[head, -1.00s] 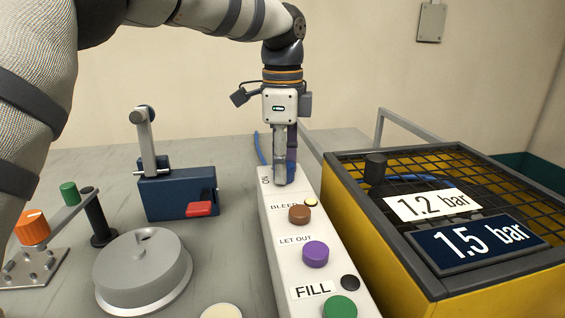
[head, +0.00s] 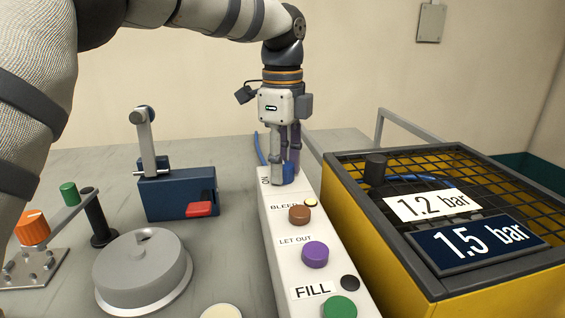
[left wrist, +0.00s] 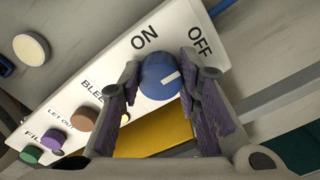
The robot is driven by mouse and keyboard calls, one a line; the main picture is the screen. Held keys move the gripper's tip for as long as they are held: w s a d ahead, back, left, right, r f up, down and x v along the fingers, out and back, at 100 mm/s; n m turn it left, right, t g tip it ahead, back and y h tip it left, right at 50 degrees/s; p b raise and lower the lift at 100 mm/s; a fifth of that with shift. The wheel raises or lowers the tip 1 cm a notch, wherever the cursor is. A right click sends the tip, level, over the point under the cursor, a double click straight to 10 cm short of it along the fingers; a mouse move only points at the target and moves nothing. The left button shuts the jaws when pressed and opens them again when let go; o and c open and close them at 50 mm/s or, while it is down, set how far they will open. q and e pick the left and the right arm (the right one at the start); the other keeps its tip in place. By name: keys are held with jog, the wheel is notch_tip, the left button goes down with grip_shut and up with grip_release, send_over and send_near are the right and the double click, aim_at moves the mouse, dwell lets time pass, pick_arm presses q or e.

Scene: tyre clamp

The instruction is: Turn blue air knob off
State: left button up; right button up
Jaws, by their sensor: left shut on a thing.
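The blue air knob (left wrist: 157,79) sits on the white panel between the printed words ON and OFF. Its white mark points to the right and slightly up in the left wrist view, more to the OFF side than to ON. My left gripper (left wrist: 165,85) is shut on the knob, one finger on each side. In the head view my left gripper (head: 282,172) points down at the far end of the panel, and its fingers partly hide the knob (head: 289,176). My right gripper is not in view.
The white panel (head: 275,215) also bears a brown knob (head: 300,214), a purple knob (head: 315,254) and a green knob (head: 340,307). A yellow cage-topped box (head: 385,235) with pressure signs stands to the right. A blue clamp block (head: 165,195) stands to the left.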

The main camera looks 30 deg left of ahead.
pick_arm(q)
jog(key=o, duration=1.1)
jog(key=shift+o, duration=0.2)
notch_tip(320, 180, up, 12)
